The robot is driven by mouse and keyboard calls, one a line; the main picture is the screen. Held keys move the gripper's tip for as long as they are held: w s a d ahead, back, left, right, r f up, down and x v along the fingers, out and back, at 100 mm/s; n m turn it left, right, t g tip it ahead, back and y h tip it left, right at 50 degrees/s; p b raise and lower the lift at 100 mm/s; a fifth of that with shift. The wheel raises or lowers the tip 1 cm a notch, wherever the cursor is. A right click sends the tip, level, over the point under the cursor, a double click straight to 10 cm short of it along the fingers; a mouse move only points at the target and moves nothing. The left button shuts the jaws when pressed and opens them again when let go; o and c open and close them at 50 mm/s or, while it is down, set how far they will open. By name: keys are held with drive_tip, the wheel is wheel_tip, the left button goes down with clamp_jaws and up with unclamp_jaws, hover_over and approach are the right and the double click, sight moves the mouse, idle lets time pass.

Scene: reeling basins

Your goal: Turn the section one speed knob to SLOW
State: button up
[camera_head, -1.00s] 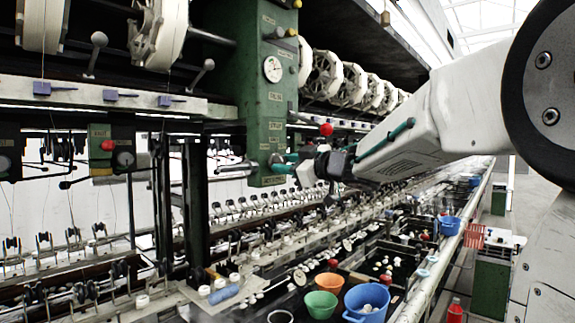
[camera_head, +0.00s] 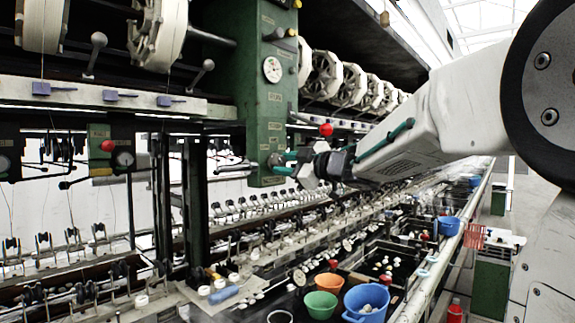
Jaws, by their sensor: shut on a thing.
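A green column (camera_head: 262,120) stands in the middle of the view, with a round white dial (camera_head: 272,69) high on its face and several small label plates. The speed knob (camera_head: 275,160) is a small dark knob low on the column's right part, mostly hidden by my gripper. My gripper (camera_head: 283,162) reaches in from the right with teal fingers and is shut on the knob. The knob's pointer and the SLOW mark are too small or hidden to read.
A red ball-topped lever (camera_head: 326,129) stands just above my wrist. White reels (camera_head: 322,77) line the upper right. Below are a blue bucket (camera_head: 367,303), a green bowl (camera_head: 320,305) and an orange bowl (camera_head: 329,284). A clear aisle runs along the right.

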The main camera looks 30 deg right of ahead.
drive_tip(key=o, duration=1)
drive_tip(key=shift+c, duration=0.2)
drive_tip(key=v, duration=0.7)
drive_tip(key=shift+s+d, duration=0.15)
drive_tip(key=shift+s, duration=0.2)
drive_tip(key=shift+r, duration=0.1)
